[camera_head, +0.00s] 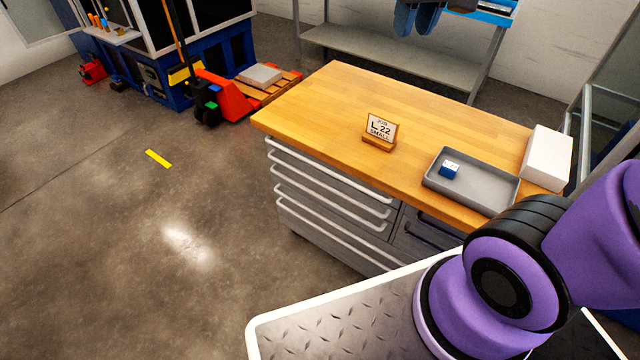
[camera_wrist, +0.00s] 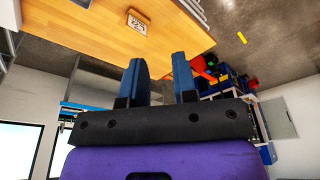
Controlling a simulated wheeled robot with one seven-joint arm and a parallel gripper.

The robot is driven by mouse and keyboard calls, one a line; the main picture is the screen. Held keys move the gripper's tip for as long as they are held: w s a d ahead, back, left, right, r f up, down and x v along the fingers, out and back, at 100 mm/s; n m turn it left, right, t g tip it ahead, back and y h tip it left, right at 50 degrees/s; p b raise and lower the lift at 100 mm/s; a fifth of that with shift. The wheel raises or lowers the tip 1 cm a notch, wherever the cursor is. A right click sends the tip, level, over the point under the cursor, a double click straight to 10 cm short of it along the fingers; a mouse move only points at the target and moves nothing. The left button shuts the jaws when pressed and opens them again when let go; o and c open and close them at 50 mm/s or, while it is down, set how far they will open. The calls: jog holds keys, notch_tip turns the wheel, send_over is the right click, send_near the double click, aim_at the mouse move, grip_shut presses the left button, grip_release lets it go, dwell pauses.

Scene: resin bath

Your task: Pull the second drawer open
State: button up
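The wooden-topped workbench (camera_head: 335,100) has a left column of grey drawers with long pale bar handles. The second drawer from the top (camera_head: 330,191) looks shut, with its handle in view. In the wrist view only the bench top (camera_wrist: 90,25) shows clearly, upside down, and I cannot make out the second drawer there. My gripper (camera_wrist: 158,62) has two blue fingers held apart with nothing between them. In the head view its fingers (camera_head: 415,28) hang at the top edge, clear of the drawers.
A "L-22 SMALL" sign (camera_head: 380,131), a grey tray (camera_head: 490,196) with a small blue-and-white box (camera_head: 449,170), and a white block (camera_head: 547,158) are on the bench. A red pallet jack (camera_head: 222,97) stands behind left. The floor (camera_head: 150,240) left of the drawers is clear.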

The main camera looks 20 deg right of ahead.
jog(key=w+a+f+g+h, duration=0.25)
jog(key=w+f, duration=0.55)
jog(key=w, duration=0.4)
jog(key=g+h, duration=0.2)
jog(key=h, duration=0.1)
send_over(320, 182)
jog(key=s+a, duration=0.3)
jog(key=s, duration=0.2)
notch_tip(320, 182, down, 15)
jog(key=w+a+f+n+t+h, duration=0.1)
jog(key=a+f+t+h, duration=0.15)
jog(key=f, duration=0.95)
jog(key=w+a+f+n+t+h, duration=0.15)
jog(key=f+h, duration=0.25)
jog(key=f, duration=0.9)
jog(key=a+f+n+t+h, duration=0.2)
jog(key=a+f+h, duration=0.15)
jog(key=f, duration=0.85)
jog(key=shift+m, duration=0.25)
jog(key=x, duration=1.1)
jog(key=shift+f, duration=0.1)
grip_shut()
